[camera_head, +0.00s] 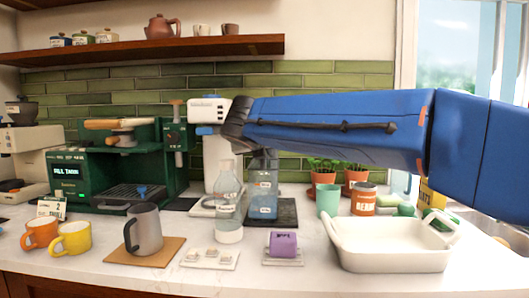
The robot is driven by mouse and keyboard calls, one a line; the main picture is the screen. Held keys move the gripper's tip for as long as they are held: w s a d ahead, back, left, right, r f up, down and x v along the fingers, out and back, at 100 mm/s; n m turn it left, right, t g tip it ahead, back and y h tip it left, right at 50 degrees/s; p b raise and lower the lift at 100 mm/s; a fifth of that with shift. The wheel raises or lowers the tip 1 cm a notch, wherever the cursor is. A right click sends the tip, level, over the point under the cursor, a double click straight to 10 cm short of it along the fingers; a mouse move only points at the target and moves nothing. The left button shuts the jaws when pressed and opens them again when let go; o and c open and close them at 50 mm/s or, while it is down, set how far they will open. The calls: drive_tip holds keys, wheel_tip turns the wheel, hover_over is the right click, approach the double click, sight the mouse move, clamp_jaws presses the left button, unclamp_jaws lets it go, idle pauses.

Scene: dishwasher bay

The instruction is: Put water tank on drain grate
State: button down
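A translucent blue-grey tank (264,198), which looks like the water tank, is upright at the middle of the counter. It appears over a dark flat slab (287,211) that may be the drain grate; I cannot tell whether its base touches the slab. My blue arm reaches in from the right, and its dark wrist end is above and slightly left of the tank. A grey shape between the arm and the tank's top may be my gripper or the tank's upper part. The fingers cannot be made out. A green coffee machine (92,173) stands at left with a lit display.
A clear bottle (228,205) stands close left of the tank. A white basin (392,257), green cup (328,201) and brown can (364,199) are at right. A grey mug (145,230), purple block (283,244) and white tile (210,259) are in front. A shelf (150,49) is above.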

drive_tip(key=shift+f, duration=0.2)
idle(0.4)
drive_tip(key=c, duration=1.6)
unclamp_jaws()
drive_tip(key=shift+c, duration=0.2)
drive_tip(key=shift+f, duration=0.1)
drive_tip(key=v, duration=1.7)
drive_tip(key=shift+s, duration=0.25)
